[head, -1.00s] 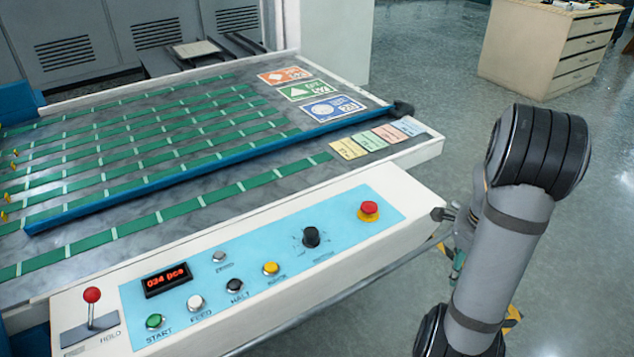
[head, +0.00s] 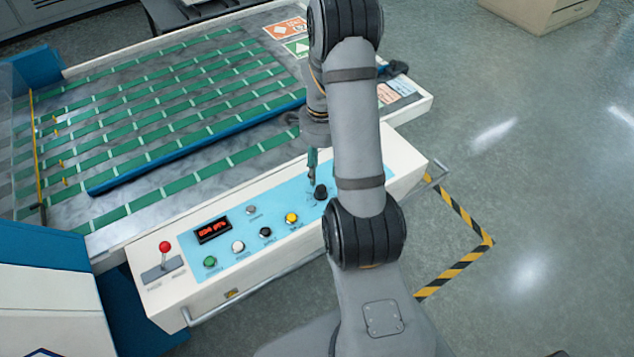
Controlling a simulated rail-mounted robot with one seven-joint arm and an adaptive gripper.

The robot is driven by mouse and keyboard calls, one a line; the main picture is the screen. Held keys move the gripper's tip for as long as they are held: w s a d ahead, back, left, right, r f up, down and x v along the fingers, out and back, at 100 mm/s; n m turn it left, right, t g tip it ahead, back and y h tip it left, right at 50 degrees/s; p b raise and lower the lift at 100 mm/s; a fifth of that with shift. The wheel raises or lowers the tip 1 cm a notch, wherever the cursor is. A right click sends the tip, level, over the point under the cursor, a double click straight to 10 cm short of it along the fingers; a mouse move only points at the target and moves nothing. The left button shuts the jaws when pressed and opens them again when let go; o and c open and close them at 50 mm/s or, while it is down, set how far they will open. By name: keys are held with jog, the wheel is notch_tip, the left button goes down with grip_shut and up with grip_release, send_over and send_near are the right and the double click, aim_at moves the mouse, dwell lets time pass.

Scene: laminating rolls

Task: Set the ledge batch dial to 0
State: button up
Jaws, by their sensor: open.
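The ledge's light-blue control panel (head: 195,268) carries a black dial knob (head: 320,191) towards its right end. The dial's pointer and scale are too small to read. A black display (head: 213,230) with red digits sits on the panel's left part; its number is blurred. My gripper (head: 312,181) points down just above and left of the knob, and appears apart from it. It is small in view and partly masked by my arm; its jaws are open.
Green (head: 210,262), white (head: 238,246), black (head: 265,232), yellow (head: 291,218) and grey (head: 251,209) buttons sit left of the knob. A red-balled lever (head: 165,247) stands further left. A blue bar (head: 200,148) crosses the belted table. My arm covers the panel's right part.

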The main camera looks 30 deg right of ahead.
aim_at(321, 188)
notch_tip(321, 188, down, 8)
jog(key=shift+p, duration=0.65)
jog(key=shift+c, duration=0.5)
grip_shut()
